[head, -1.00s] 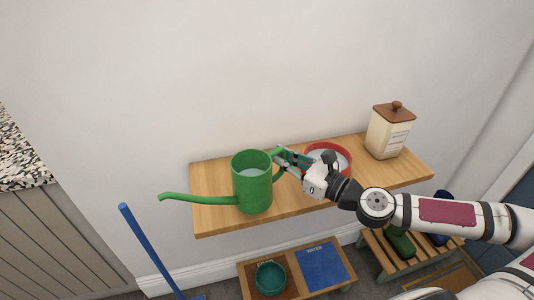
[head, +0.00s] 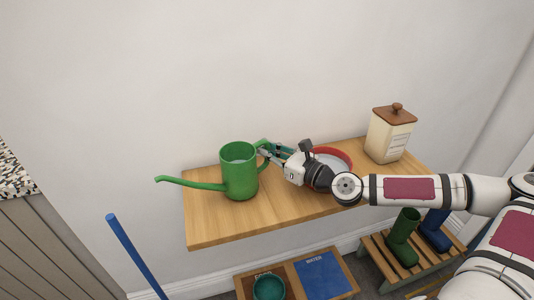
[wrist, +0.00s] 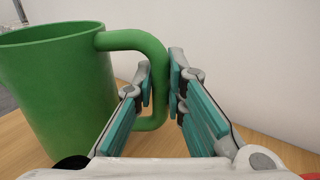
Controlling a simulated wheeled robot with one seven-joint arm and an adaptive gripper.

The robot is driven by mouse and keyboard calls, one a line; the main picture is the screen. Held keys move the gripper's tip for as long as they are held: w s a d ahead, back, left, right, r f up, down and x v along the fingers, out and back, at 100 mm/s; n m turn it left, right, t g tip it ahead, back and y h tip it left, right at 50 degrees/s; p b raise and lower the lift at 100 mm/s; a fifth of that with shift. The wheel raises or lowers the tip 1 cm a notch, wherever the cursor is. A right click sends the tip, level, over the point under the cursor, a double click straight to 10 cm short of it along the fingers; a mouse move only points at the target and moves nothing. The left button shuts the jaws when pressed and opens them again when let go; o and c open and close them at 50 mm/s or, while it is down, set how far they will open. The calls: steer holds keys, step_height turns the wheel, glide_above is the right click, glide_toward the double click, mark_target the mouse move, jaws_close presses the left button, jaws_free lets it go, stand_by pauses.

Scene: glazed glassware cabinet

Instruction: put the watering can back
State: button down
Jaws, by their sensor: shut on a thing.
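The green watering can (head: 238,172) is upright at the left part of the wooden wall shelf (head: 215,225), its spout pointing left past the shelf's end. My gripper (head: 262,155) comes from the right and is shut on the can's handle. In the wrist view, the green can (wrist: 55,85) fills the left side, and the fingers of my gripper (wrist: 162,90) stand on either side of the handle's upright part. I cannot tell for sure whether the can's base touches the shelf.
A red-rimmed bowl (head: 340,155) sits on the shelf behind my wrist. A cream canister with a brown lid (head: 390,138) stands at the right. Below are a tray with a blue WATER mat (head: 322,275) and a teal bowl (head: 268,288), and boots (head: 402,238) on a rack. A blue pole (head: 135,255) leans lower left.

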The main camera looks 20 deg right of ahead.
steer(key=shift+f, duration=0.3)
steer(key=c, duration=1.6)
jaws_free()
steer(key=shift+f, duration=0.15)
steer(key=shift+c, duration=0.2)
steer(key=v, duration=1.2)
steer(key=shift+s, duration=0.15)
